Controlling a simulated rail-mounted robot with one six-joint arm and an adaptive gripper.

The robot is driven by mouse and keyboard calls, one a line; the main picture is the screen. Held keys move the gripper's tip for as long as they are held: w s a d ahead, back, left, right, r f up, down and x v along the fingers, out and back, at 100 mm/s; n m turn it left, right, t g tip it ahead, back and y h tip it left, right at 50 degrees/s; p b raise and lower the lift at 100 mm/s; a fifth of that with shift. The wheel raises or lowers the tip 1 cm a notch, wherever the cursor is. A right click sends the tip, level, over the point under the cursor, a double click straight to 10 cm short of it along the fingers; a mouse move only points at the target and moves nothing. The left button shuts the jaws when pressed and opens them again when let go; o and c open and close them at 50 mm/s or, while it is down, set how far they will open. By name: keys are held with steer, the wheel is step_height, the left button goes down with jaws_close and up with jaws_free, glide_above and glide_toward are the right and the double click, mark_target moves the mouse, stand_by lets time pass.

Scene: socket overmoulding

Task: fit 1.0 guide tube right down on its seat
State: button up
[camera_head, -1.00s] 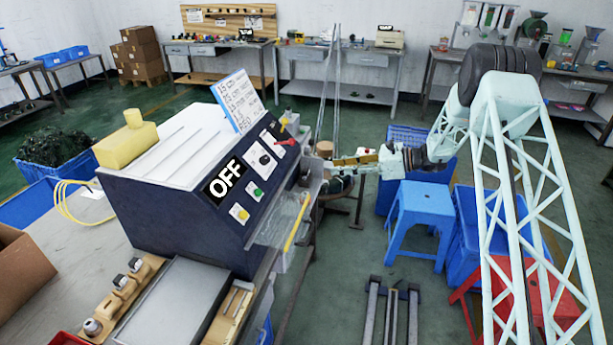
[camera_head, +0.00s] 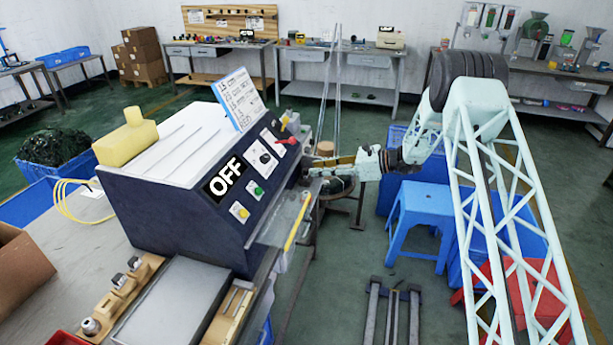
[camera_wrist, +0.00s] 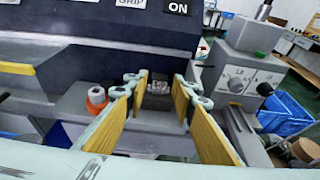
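My gripper (camera_head: 318,166) reaches in from the right to the front side of the dark blue machine (camera_head: 165,215). In the wrist view my gripper (camera_wrist: 160,82) is open, with its yellow finger pads wide apart and nothing clasped between them. An orange part with a white top (camera_wrist: 97,98) stands to the left of the left finger. I cannot tell which part is the 1.0 guide tube; its seat cannot be made out either. The machine's sign reads OFF in the head view.
A grey block with dials and a lever (camera_wrist: 240,75) stands close to the right of the fingers. A blue crate (camera_wrist: 285,112) is beyond it. In the head view a blue stool (camera_head: 420,215) stands below my arm. Open floor lies in front of the machine.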

mark_target(307, 169)
steer(key=shift+a, duration=0.1)
stand_by(0.3)
steer(key=shift+b+x, duration=0.6)
steer(key=shift+x, duration=1.95)
steer(key=shift+w, duration=0.1)
steer(key=shift+c, duration=0.3)
steer(key=c, duration=0.6)
